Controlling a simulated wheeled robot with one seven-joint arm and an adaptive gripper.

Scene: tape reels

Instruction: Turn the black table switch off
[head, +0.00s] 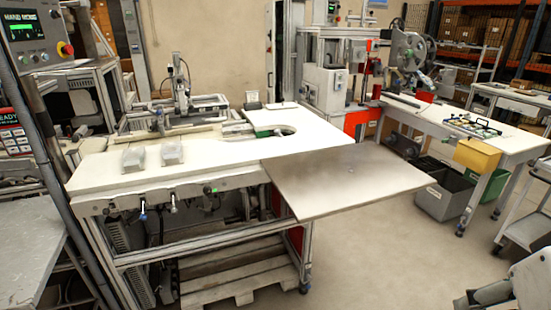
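A small dark switch with a green-lit spot (208,189) sits on the front rail under the white worktable (105,172), right of the middle of the rail. It is small in the head view, and I cannot make out its position; I take it to be the black table switch. I cannot make out my gripper anywhere in the head view.
Blue and dark levers (143,212) hang from the same rail, left of the switch. A grey board (345,185) juts out at the table's right. A wooden pallet (240,284) lies underneath. A grey-white part (512,284) fills the lower right corner. Floor before the board is clear.

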